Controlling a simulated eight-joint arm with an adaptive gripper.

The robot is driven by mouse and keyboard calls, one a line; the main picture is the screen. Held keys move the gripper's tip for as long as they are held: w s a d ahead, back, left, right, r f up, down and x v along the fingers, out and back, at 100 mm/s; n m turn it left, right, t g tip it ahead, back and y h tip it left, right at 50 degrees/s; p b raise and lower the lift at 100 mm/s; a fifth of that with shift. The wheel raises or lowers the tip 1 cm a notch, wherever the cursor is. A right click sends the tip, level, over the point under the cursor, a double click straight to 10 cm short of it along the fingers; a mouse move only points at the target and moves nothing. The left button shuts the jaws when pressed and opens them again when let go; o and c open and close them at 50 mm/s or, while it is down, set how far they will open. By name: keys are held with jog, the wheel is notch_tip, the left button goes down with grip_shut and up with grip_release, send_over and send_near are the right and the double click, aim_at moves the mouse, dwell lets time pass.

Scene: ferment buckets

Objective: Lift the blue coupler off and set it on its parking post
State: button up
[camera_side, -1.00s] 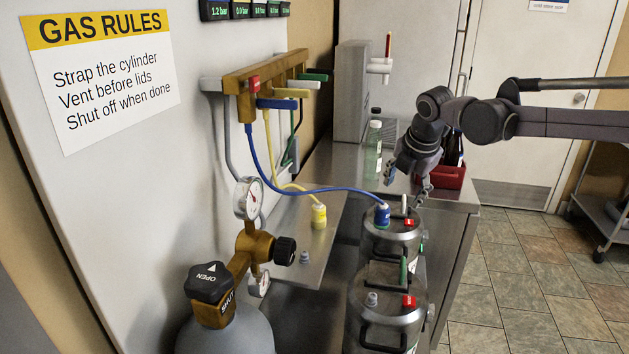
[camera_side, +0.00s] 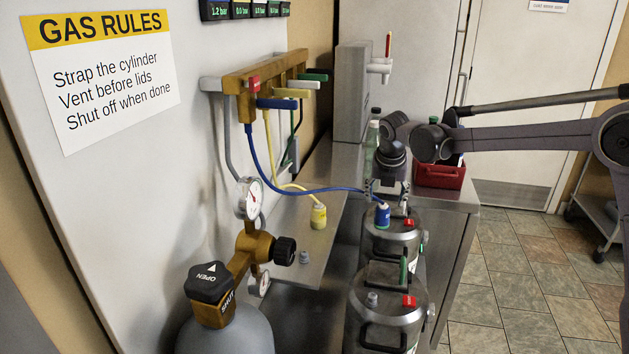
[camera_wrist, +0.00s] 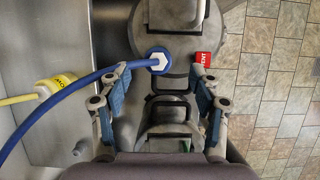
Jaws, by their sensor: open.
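The blue coupler (camera_side: 382,215) sits on the lid of the far metal keg (camera_side: 392,238), with the blue hose running left from it to the manifold. In the wrist view the coupler (camera_wrist: 158,62) shows from above, ahead of and between my fingers. My gripper (camera_wrist: 160,82) is open and empty, with one blue-padded finger on each side. In the side view my gripper (camera_side: 388,190) points down just behind and above the coupler; its fingertips are partly hidden. A small grey post (camera_side: 304,257) stands on the steel shelf at left; I cannot tell if it is the parking post.
The yellow coupler (camera_side: 318,216) stands on the shelf (camera_side: 290,240) with its yellow hose. A red vent tab (camera_wrist: 203,58) is right of the blue coupler. A nearer keg (camera_side: 385,310) stands in front. A red crate (camera_side: 440,176) and a bottle are behind.

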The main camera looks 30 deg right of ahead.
aim_at(383, 206)
jog(key=shift+x, duration=2.55)
jog(key=shift+a, duration=0.1)
grip_shut()
